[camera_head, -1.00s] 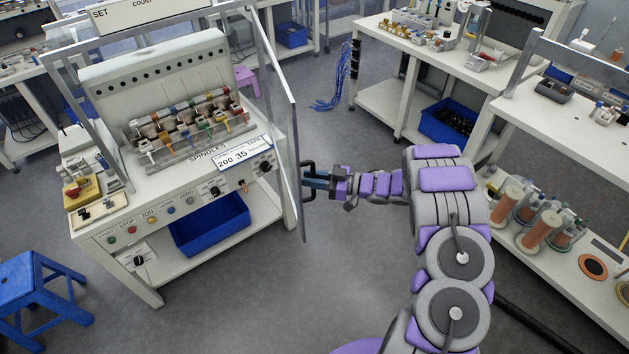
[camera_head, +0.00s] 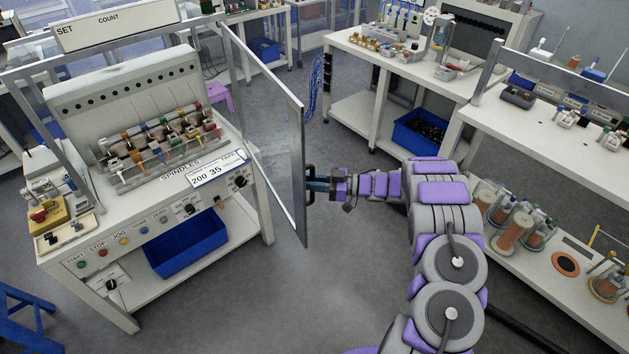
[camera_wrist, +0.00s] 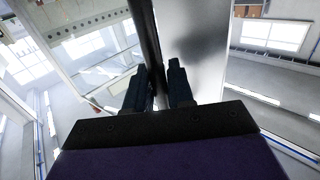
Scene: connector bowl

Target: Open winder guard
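The winder (camera_head: 130,110) is a light grey machine at the left in the head view, with a row of spindles and coloured parts. Its guard (camera_head: 299,140) is a clear panel in a metal frame. It stands swung out from the machine's right side, leaving the spindle front uncovered. My gripper (camera_head: 318,184) is at the guard's free edge, at the dark handle (camera_head: 309,186). In the wrist view, the two dark fingers of my gripper (camera_wrist: 162,82) stand either side of a dark upright bar, closed around it. The exact finger contact is hard to see.
A blue bin (camera_head: 186,245) sits on the shelf under the winder. A blue stool (camera_head: 25,320) is at the lower left. White benches (camera_head: 400,70) with parts stand behind and at the right (camera_head: 560,280). The grey floor between is clear.

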